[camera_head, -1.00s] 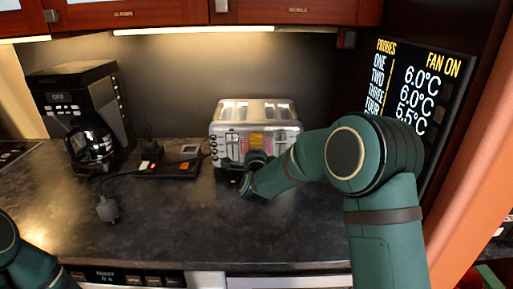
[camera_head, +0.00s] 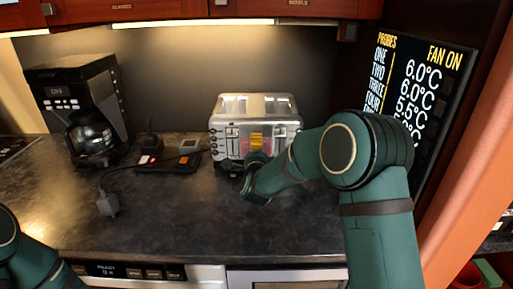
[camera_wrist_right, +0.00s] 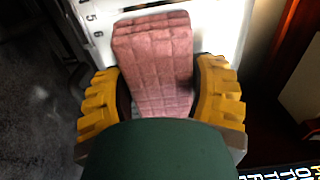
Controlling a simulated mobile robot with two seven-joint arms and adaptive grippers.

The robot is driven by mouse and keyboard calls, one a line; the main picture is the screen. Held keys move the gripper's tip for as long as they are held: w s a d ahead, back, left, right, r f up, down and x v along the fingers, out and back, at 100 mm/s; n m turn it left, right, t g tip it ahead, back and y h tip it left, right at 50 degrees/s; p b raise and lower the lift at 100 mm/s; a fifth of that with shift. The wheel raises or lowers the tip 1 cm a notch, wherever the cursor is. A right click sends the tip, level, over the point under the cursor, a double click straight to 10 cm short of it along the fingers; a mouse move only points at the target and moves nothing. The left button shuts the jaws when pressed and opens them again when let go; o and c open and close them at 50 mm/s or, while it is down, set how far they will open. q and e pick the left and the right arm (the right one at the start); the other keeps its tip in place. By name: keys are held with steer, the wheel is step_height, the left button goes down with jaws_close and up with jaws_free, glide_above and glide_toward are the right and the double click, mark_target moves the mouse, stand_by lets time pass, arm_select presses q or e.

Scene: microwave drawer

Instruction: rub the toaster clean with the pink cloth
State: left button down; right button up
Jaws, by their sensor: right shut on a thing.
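The silver toaster (camera_head: 255,107) stands on the dark counter against the back wall. My right gripper (camera_wrist_right: 160,95) is shut on the pink cloth (camera_wrist_right: 155,45), which is a folded, quilted pad between its yellow fingers. In the right wrist view the cloth's far end lies against the toaster's pale front (camera_wrist_right: 215,25), beside printed numbers; firm contact cannot be told. In the head view the right arm's wrist is in front of the toaster's lower front and hides most of the cloth. My left gripper is out of view; only part of its arm shows at the bottom left.
A black coffee maker (camera_head: 82,108) stands at the left. A dark power strip (camera_head: 172,163) with a cable and a grey plug (camera_head: 107,204) lies between it and the toaster. A display panel (camera_head: 420,85) is at the right.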

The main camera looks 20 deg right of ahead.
steer(key=shift+f, duration=0.5)
steer(key=shift+r, duration=0.1)
steer(key=shift+r, duration=0.7)
steer(key=shift+r, duration=0.1)
steer(key=shift+r, duration=0.75)
steer(key=shift+r, duration=0.1)
steer(key=shift+r, duration=0.75)
steer(key=shift+f, duration=0.1)
